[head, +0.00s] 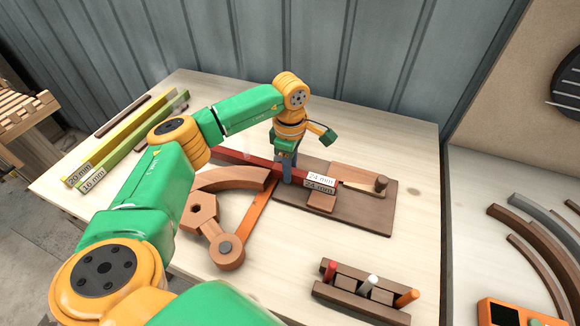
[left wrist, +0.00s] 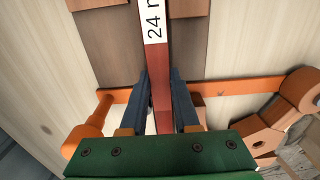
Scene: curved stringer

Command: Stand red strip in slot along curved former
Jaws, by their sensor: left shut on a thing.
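The red strip (head: 250,158) is long and narrow, with 24 mm labels near its right end. My left gripper (head: 287,172) is shut on it, with the strip running out to both sides. In the left wrist view the red strip (left wrist: 161,70) passes between the two dark blue fingers (left wrist: 163,105). A brown curved block (head: 232,177), which looks like the curved former, lies left of the gripper. The strip crosses above the dark brown board (head: 350,215). I cannot tell whether the strip touches it, and no slot is clearly visible.
An orange bar (head: 262,208) runs beside the curved block to a round brown knob (head: 226,250). A pale wooden piece (head: 358,177) lies on the board. A peg rack (head: 360,300) stands in front; yellow-green strips (head: 125,140) lie at left.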

